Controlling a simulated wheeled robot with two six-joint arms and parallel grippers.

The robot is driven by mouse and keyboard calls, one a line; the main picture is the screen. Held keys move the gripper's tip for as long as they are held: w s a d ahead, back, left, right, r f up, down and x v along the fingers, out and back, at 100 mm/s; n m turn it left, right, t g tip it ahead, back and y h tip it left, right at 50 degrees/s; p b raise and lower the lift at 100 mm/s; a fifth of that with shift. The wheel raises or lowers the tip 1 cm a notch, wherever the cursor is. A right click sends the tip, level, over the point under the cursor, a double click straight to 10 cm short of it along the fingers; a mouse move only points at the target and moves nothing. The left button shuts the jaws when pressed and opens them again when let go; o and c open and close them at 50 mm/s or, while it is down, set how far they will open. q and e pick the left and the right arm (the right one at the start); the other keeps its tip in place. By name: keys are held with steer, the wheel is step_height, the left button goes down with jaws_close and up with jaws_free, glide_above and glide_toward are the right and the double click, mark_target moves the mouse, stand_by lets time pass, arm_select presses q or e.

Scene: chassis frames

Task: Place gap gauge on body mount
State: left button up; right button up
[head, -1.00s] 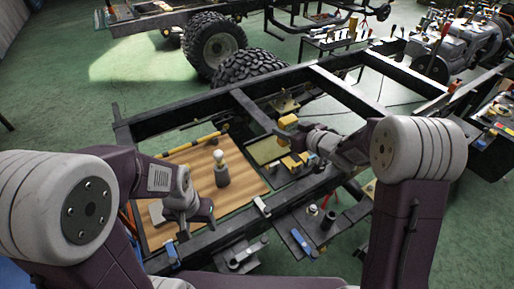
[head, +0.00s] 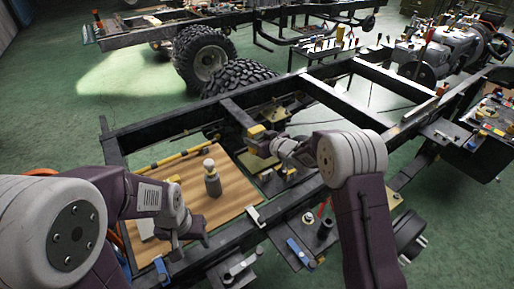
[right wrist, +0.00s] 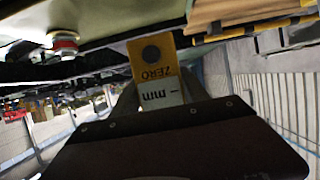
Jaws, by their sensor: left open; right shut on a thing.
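In the head view the gauge (head: 256,131) is small and yellow at my right gripper (head: 262,146), above the inside of the chassis frame. A round red and silver fitting (right wrist: 63,42) shows at upper left in the wrist view, apart from the gauge; I cannot tell whether it is the body mount. My left gripper (head: 204,238) is open and empty near the front rail.
The dark chassis frame (head: 160,128) spans the middle. A wooden board (head: 235,190) carries a grey bottle (head: 212,180). Small tools and a blue clamp (head: 298,250) lie along the near rail. A large tyre (head: 240,77) stands behind the frame. Green floor is open at upper left.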

arm_select(q)
steer(key=shift+f+b, duration=0.7)
steer(key=shift+f, duration=0.05)
arm_select(e)
step_height(320, 180, down, 4)
steer(key=shift+f, duration=0.1)
arm_select(q)
steer(key=shift+r, duration=0.1)
arm_select(e)
steer(key=o, duration=1.5)
